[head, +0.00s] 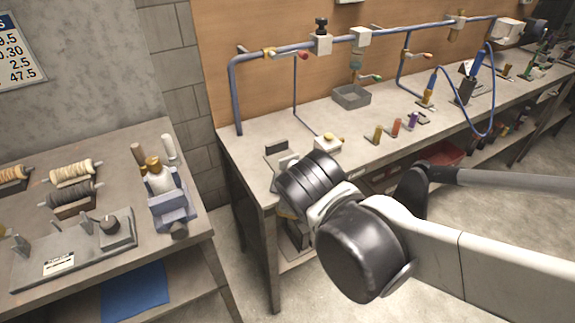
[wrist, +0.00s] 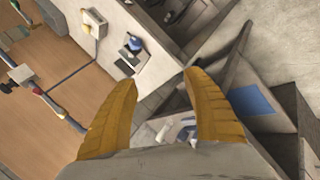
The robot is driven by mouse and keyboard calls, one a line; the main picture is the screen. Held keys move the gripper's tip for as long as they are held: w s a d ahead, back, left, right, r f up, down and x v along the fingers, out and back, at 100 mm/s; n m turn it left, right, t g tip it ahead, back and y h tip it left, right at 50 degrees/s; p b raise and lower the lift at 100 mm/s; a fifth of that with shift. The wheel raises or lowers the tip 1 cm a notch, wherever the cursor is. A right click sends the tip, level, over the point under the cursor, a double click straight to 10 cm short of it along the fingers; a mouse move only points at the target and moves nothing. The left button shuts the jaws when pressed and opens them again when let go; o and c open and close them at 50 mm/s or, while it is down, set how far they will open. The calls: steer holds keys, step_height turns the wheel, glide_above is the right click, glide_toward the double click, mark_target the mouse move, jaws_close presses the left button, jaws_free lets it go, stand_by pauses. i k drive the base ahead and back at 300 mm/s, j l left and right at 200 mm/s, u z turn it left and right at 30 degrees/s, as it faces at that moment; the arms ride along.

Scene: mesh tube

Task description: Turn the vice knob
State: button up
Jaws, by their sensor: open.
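In the head view, a blue-grey vice (head: 172,205) stands at the right edge of the left table. Its dark round knob (head: 179,230) faces the front. A brass-topped pale piece (head: 157,177) stands upright at the vice. In the wrist view, a blue-white shape that looks like the vice (wrist: 184,131) shows low between my fingers, partly hidden; I cannot make out its knob there. My gripper (wrist: 162,76) is open and empty, with two yellow ribbed fingers spread apart. In the head view my own wrist hides the fingers, to the right of the vice.
The left table (head: 110,160) also holds spools (head: 75,192) and a grey plate fixture (head: 75,250). A blue sheet (head: 135,290) lies on its lower shelf. The long workbench (head: 235,160) carries blue pipework, a grey tray (head: 351,96) and small fittings. A floor gap separates the tables.

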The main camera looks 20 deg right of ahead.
mark_target(178, 231)
steer(key=k+l, duration=0.25)
steer(key=k, duration=0.2)
steer(key=k+l, duration=0.25)
steer(key=k, duration=0.25)
steer(key=i+j, duration=0.1)
steer(key=i, duration=0.25)
